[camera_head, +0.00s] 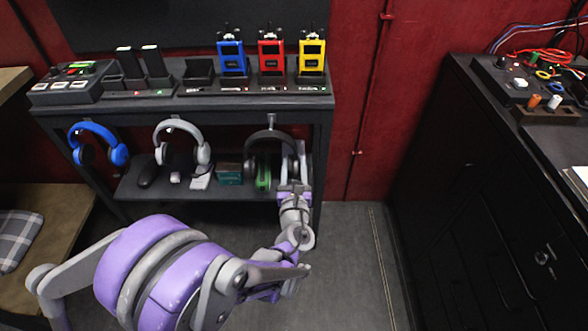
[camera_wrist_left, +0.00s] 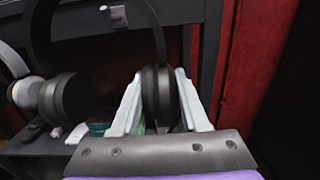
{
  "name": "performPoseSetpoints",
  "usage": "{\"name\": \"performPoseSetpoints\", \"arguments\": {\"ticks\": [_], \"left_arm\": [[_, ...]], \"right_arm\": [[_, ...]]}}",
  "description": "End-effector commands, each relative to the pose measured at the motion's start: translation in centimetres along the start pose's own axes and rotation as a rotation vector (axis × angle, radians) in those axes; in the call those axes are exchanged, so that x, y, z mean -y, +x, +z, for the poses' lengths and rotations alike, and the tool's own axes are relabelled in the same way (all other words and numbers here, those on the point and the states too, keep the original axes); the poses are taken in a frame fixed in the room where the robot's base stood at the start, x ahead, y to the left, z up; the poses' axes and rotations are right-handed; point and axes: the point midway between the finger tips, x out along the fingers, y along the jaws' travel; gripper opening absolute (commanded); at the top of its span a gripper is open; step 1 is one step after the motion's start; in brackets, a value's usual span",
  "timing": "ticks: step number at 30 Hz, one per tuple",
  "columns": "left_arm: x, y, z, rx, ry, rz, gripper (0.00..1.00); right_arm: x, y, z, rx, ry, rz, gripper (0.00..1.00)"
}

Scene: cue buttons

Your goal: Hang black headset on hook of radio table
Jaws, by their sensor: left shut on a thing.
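The black headset (camera_head: 270,136) is upright under the right end of the radio table (camera_head: 190,105), its band level with the tabletop's underside. My left gripper (camera_head: 295,178) is shut on its right earcup, which sits between the pale fingers in the left wrist view (camera_wrist_left: 157,92). The other earcup (camera_wrist_left: 66,98) hangs free to the left. A light hook end (camera_wrist_left: 118,15) shows between the band's two sides in the left wrist view. The band's top is cut off there, so I cannot tell whether it rests on the hook. My right gripper is not in view.
A blue headset (camera_head: 117,154) and a white headset (camera_head: 203,152) hang to the left. The lower shelf (camera_head: 140,193) holds small items, including a green one (camera_head: 263,180). Blue, red and yellow radios (camera_head: 312,53) stand on top. A black cabinet (camera_head: 450,190) is at right.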

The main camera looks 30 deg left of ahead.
Motion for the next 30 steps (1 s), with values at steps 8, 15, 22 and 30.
{"name": "performPoseSetpoints", "arguments": {"ticks": [8, 15, 22, 30], "left_arm": [[0.0, 1.8, -0.2, 0.000, 0.001, 0.001, 0.00], [-0.1, 3.1, -0.3, 0.000, 0.001, 0.001, 0.00], [-0.1, 4.5, -0.5, 0.000, 0.000, 0.001, 0.00], [-0.1, 6.2, -0.6, 0.000, 0.002, 0.001, 0.00]], "right_arm": [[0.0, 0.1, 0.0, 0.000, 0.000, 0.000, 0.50], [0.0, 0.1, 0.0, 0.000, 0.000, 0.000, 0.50], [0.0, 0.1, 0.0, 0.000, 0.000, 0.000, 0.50], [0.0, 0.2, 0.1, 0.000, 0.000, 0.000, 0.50]]}}
